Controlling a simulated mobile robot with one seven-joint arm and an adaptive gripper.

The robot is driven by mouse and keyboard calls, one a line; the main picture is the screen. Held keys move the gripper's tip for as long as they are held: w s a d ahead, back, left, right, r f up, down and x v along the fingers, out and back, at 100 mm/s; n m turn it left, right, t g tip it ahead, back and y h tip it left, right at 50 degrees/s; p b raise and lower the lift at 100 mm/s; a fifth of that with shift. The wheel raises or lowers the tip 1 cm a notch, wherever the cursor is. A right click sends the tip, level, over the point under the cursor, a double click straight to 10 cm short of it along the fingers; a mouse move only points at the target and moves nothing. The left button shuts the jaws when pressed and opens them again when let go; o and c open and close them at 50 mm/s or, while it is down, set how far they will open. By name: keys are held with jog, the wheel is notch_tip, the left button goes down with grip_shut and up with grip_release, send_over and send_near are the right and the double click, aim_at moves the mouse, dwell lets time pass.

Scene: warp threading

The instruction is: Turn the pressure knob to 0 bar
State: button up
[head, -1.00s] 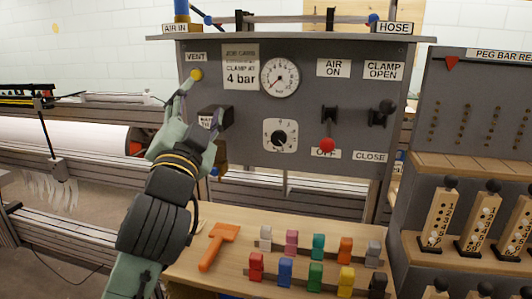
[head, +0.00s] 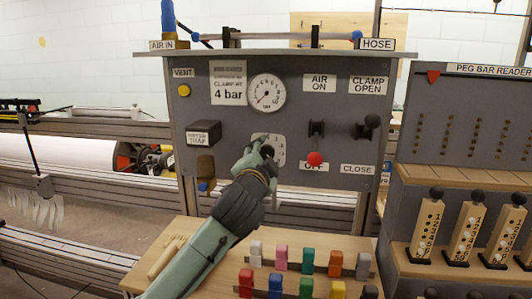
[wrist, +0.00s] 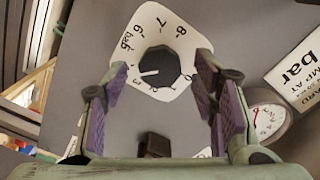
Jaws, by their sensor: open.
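The pressure knob (wrist: 159,65) is black with a white pointer line, on a white numbered plate (wrist: 150,23) in the wrist view. The line points left in that picture, near the 3 and 4 marks; the exact value is unclear. My gripper (wrist: 160,88) is open, its purple-padded fingers to either side of the knob, with no clear contact. In the head view my gripper (head: 262,150) is in front of the plate (head: 281,143) and hides most of the knob. The round gauge (head: 267,93) above has its needle toward the lower left.
A red-tipped air lever (head: 315,158) and a black clamp lever (head: 371,123) are right of the knob. Several coloured blocks stand on the bench (head: 205,284) below. The job card (head: 228,83) reads 4 bar.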

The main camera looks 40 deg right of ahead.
jog(key=shift+w+d, duration=0.25)
jog(key=shift+d, duration=0.1)
jog(key=shift+c, duration=0.3)
jog(key=c, duration=1.1)
